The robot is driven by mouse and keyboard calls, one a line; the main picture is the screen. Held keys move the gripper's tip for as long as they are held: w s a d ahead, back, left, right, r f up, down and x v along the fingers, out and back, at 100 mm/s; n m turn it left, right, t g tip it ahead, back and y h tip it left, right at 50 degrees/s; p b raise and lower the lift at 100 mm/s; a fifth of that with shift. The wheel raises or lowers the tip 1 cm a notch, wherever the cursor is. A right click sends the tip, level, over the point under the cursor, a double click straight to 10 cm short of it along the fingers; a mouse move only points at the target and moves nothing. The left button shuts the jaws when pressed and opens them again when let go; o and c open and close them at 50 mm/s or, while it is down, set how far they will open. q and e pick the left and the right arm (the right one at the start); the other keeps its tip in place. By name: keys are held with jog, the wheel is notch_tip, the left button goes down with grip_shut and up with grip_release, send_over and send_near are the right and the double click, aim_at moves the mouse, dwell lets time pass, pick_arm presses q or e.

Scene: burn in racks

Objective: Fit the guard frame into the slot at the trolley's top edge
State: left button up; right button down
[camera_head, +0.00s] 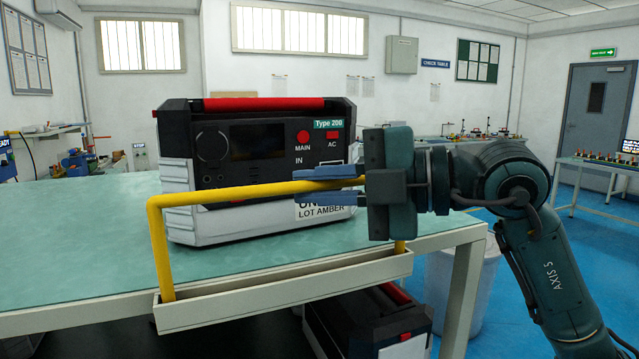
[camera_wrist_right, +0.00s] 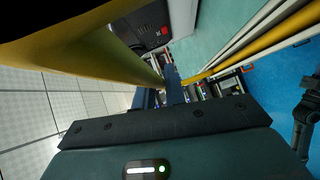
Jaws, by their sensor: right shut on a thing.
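The yellow guard frame (camera_head: 230,194) is an upside-down U with a long top bar and two legs. My right gripper (camera_head: 318,184) is shut on the top bar, right of its middle. The slot is a long pale trough (camera_head: 290,292) along the trolley's near top edge. The left leg's lower end is at the trough's left end and the right leg's at its right end. The front wall hides whether the feet are seated. In the right wrist view the frame (camera_wrist_right: 85,55) passes close to the camera, by the fingers (camera_wrist_right: 168,88).
A black and white Type 200 unit (camera_head: 255,150) with a red top handle stands on the green trolley top (camera_head: 80,235), just behind the frame. Another unit (camera_head: 375,325) sits below. A pale bin (camera_head: 465,285) stands right of the trolley. The green top is clear at left.

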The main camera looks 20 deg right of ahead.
pick_arm(q)
jog(key=shift+f, duration=0.3)
pick_arm(e)
jog(key=shift+f, duration=0.35)
jog(key=c, duration=1.4)
grip_release()
jog(key=shift+o, duration=0.2)
